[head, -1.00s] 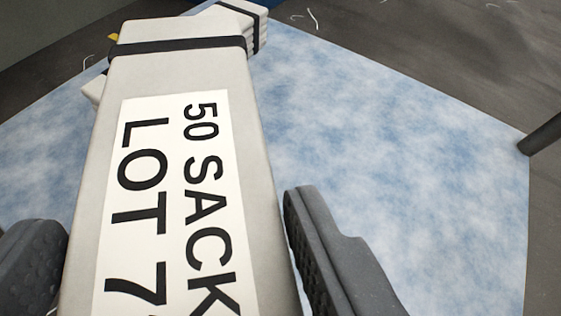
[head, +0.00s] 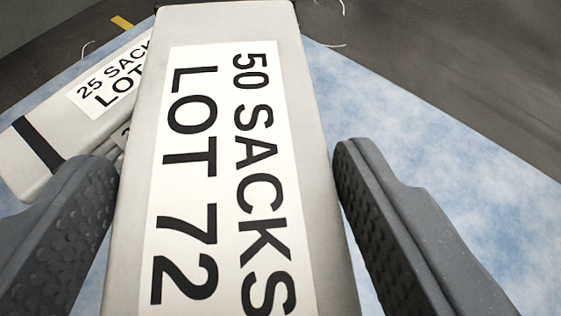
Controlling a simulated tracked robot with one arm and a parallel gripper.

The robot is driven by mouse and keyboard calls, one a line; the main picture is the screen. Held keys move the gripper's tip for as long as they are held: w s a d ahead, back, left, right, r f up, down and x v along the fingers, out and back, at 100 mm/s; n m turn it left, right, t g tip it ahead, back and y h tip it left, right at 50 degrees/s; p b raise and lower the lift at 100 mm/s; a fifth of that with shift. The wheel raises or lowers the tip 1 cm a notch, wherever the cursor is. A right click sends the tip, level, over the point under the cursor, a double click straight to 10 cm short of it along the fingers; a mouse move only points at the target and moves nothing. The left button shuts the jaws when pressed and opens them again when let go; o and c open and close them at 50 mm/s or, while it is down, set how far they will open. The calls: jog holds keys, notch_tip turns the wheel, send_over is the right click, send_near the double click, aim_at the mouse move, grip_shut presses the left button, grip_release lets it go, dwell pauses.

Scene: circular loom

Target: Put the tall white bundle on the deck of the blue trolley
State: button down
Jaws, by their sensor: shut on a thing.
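The tall white bundle (head: 315,160) fills the middle of the head view, with a label reading "50 SACKS LOT 72". Its far end meets the top edge of the picture and its near end is out of view. My gripper (head: 235,195) is shut on it, with one dark ridged finger on each side. A pale blue mottled surface (head: 440,140), which looks like the trolley's deck, shows behind and below the bundle. I cannot tell whether the bundle touches it.
Another white bundle (head: 30,165), with a black strap and a "25 SACKS" label, lies at the left, partly hidden by the held bundle and my left finger. The blue surface is bare at the right. Dark floor (head: 450,50) lies beyond its edge.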

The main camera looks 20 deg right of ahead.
jog(key=shift+w+d, duration=0.3)
jog(key=shift+d, duration=0.2)
notch_tip(320, 180, down, 4)
jog(key=shift+s+a+r+b, duration=0.1)
jog(key=shift+r+b, duration=0.1)
jog(key=shift+b, duration=0.75)
jog(key=shift+c, duration=1.3)
grip_release()
jog(key=shift+r, duration=0.1)
jog(key=d+p+v, duration=0.1)
jog(key=p+v, duration=0.1)
jog(key=v, duration=0.9)
jog(key=shift+s+a+r+p, duration=0.15)
jog(key=shift+s+a+p, duration=0.25)
jog(key=shift+a, duration=0.1)
